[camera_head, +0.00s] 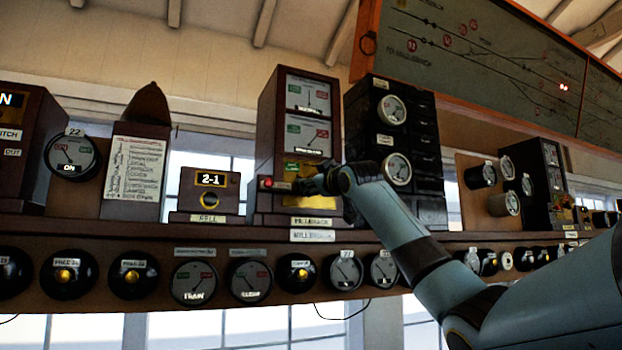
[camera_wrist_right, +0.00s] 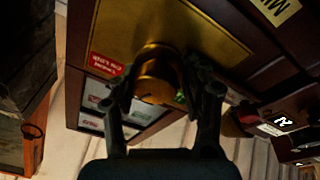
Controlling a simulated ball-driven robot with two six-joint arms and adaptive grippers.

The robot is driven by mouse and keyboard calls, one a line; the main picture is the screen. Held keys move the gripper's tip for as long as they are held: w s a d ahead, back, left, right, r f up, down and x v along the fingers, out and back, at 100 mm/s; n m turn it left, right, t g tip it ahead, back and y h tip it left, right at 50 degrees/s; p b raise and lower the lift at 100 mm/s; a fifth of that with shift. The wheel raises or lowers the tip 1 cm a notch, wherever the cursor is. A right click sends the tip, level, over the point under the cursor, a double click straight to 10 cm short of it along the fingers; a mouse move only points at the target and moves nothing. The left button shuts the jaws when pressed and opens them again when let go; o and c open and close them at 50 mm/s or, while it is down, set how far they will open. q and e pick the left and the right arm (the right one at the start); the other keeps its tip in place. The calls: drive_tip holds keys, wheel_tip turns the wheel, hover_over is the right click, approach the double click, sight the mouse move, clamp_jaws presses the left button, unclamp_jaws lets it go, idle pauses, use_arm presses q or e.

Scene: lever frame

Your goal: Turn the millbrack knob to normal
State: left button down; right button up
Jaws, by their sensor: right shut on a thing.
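The millbrack instrument is a tall dark wooden case (camera_head: 267,118) with two dials, in the middle of the head view, with a Millbrack label (camera_head: 312,221) at its foot. My right gripper (camera_head: 303,186) is at its lower front and hides the knob in that view. In the right wrist view, the brass knob (camera_wrist_right: 154,84) stands on a brass plate (camera_wrist_right: 205,30), and the fingers of my right gripper are shut on it from both sides. A red label (camera_wrist_right: 106,64) and a partly hidden green one lie beside it. The knob's exact setting is unclear. My left gripper is not in view.
A 2-1 bell box (camera_head: 209,194) stands left of the case, and a black instrument (camera_head: 426,150) stands close on its right. Several round dials and plungers line the shelf front (camera_head: 218,233) below. A track diagram board (camera_head: 480,45) hangs above right.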

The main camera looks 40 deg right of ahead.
drive_tip(key=shift+s+d+r+n, duration=0.15)
drive_tip(key=shift+r+n, duration=0.25)
drive_tip(key=shift+n, duration=0.3)
drive_tip(key=n, duration=0.2)
drive_tip(key=n+y, duration=0.1)
drive_tip(key=n, duration=0.1)
drive_tip(key=shift+n+y, duration=0.3)
drive_tip(key=shift+n, duration=0.1)
drive_tip(key=shift+n+y, duration=0.3)
drive_tip(key=shift+n, duration=0.7)
drive_tip(key=o, duration=1.3)
drive_tip(key=shift+s+d+f, duration=0.1)
drive_tip(key=shift+d+f, duration=0.1)
drive_tip(key=shift+d, duration=0.2)
drive_tip(key=o, duration=0.5)
drive_tip(key=shift+a, duration=0.2)
drive_tip(key=shift+w+a+f, duration=0.15)
drive_tip(key=shift+w+a, duration=0.05)
